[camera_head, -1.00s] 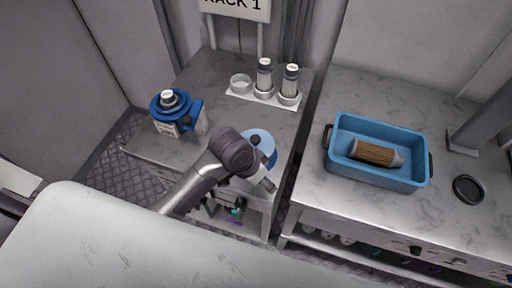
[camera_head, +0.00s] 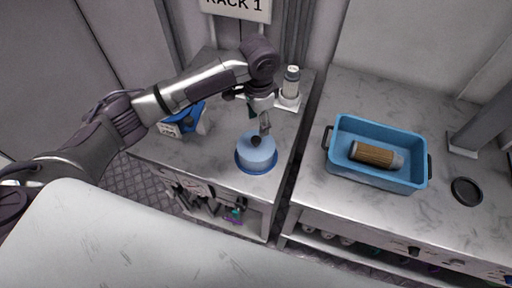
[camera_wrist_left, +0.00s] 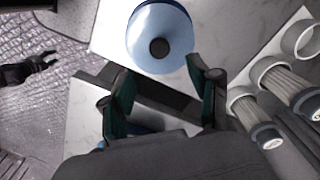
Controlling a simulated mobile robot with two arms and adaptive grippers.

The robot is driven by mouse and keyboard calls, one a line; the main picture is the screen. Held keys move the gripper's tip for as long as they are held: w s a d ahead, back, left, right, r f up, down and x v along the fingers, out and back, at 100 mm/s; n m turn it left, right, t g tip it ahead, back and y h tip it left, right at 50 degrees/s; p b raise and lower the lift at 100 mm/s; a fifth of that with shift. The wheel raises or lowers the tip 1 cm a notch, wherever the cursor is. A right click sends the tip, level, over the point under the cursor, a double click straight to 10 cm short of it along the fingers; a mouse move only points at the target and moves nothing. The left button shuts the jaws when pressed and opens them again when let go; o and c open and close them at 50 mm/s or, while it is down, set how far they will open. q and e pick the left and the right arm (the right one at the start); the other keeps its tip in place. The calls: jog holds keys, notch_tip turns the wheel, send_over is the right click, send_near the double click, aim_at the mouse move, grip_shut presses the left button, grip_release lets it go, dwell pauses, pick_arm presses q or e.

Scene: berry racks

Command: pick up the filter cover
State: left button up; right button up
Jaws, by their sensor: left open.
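The filter cover (camera_head: 257,154) is a light blue, round lid with a darker blue rim and a black knob on top. It sits on the left table, near its right front part. In the left wrist view the cover (camera_wrist_left: 160,32) lies just beyond the fingertips, its knob showing between and ahead of them. My left gripper (camera_head: 259,116) is open and empty, pointing down above and just behind the cover. It also shows in the left wrist view (camera_wrist_left: 158,78), with its two green-padded fingers apart. My right gripper is not in view.
A blue device (camera_head: 184,121) stands at the left, partly behind my arm. Upright filters (camera_head: 291,84) stand in a white holder at the back. On the right table are a blue bin (camera_head: 377,182) holding a brown filter (camera_head: 373,154) and a black disc (camera_head: 467,191).

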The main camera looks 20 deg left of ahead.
aim_at(256, 139)
pick_arm(q)
notch_tip(256, 139, down, 3)
jog(key=shift+f, duration=0.2)
jog(key=shift+s+a+f+p, duration=0.1)
jog(key=shift+f+p, duration=0.4)
jog(key=shift+f, duration=0.05)
jog(key=f, duration=0.1)
jog(key=f+p, duration=0.1)
jog(key=f, duration=0.1)
jog(key=shift+s+a+f, duration=0.15)
jog(key=shift+a+f, duration=0.05)
jog(key=shift+f, duration=0.45)
grip_shut()
